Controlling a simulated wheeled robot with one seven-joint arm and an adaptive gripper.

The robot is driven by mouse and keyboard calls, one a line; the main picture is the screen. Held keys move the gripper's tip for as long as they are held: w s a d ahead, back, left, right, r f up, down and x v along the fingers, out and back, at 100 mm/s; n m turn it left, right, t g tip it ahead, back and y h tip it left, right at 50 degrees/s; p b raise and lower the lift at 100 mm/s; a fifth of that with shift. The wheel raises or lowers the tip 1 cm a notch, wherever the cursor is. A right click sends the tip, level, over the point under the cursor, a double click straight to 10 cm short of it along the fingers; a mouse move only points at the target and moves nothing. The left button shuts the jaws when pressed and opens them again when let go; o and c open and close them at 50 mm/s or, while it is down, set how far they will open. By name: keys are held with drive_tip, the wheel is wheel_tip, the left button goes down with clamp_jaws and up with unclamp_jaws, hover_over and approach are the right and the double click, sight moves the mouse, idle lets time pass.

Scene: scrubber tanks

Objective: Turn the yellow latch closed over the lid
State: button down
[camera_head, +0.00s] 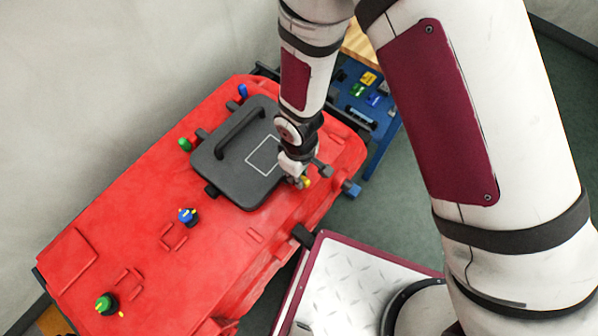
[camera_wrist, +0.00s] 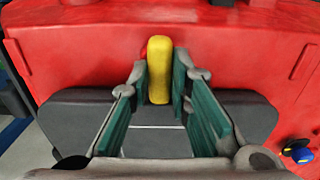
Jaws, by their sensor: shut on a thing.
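The yellow latch (camera_wrist: 159,70) stands between the two teal-padded fingers of my gripper (camera_wrist: 160,88) in the wrist view. The fingers are shut on it from both sides. Its lower end overlaps the edge of the dark grey lid (camera_wrist: 80,115) in the picture, and its upper end lies against the red tank. In the head view the lid (camera_head: 225,165), with a black handle, sits flat on the tank. My gripper (camera_head: 297,172) is at the lid's right edge, where only a bit of the yellow latch (camera_head: 306,182) shows; the rest is hidden.
The red tank (camera_head: 130,220) carries a blue knob (camera_head: 243,91), a green knob (camera_head: 184,144), a blue-and-yellow knob (camera_head: 188,217) and a green knob (camera_head: 106,303). A blue table (camera_head: 385,125) with small coloured items stands behind. A wall is at left.

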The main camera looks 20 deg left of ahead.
drive_tip(key=c, duration=1.8)
unclamp_jaws()
drive_tip(key=shift+o, duration=0.2)
drive_tip(key=shift+r, duration=0.1)
wheel_tip(320, 180, up, 12)
